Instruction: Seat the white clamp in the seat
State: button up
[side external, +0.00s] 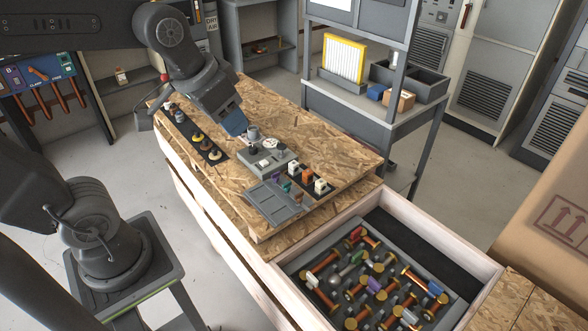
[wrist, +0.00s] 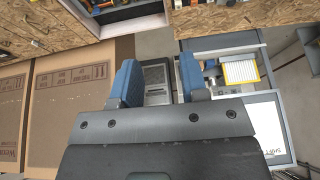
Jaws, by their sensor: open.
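Small blocks stand on a dark strip on the wooden bench in the side view: a white one (side external: 320,186) at the right end, an orange one (side external: 307,174) beside it, and another pale one (side external: 293,168). Which pale block is the white clamp is too small to tell for certain. A grey fixture (side external: 266,161) beside them may hold the seat; its details are unclear. My gripper (side external: 238,124) has blue fingers and hangs over the bench, left of and above the fixture. In the wrist view my gripper (wrist: 158,84) is open, with nothing between its fingers.
A grey tray (side external: 272,204) lies in front of the fixture. A dark strip with several knobs (side external: 197,136) lies to the left. An open drawer (side external: 437,229) holds several coloured spools. A shelf unit (side external: 350,92) stands behind the bench. A large carton (side external: 545,205) is at the right.

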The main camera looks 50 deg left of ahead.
jog(key=w+a+g, duration=0.1)
jog(key=w+a, duration=0.2)
jog(key=w, duration=0.7)
jog(key=g, duration=0.4)
send_over(294, 163)
notch_tip(294, 163, down, 23)
jog(key=shift+n, duration=0.3)
notch_tip(294, 163, down, 14)
jog(key=shift+r, duration=0.1)
jog(key=shift+c, duration=0.2)
jog(key=c, duration=0.6)
jog(key=shift+c, duration=0.3)
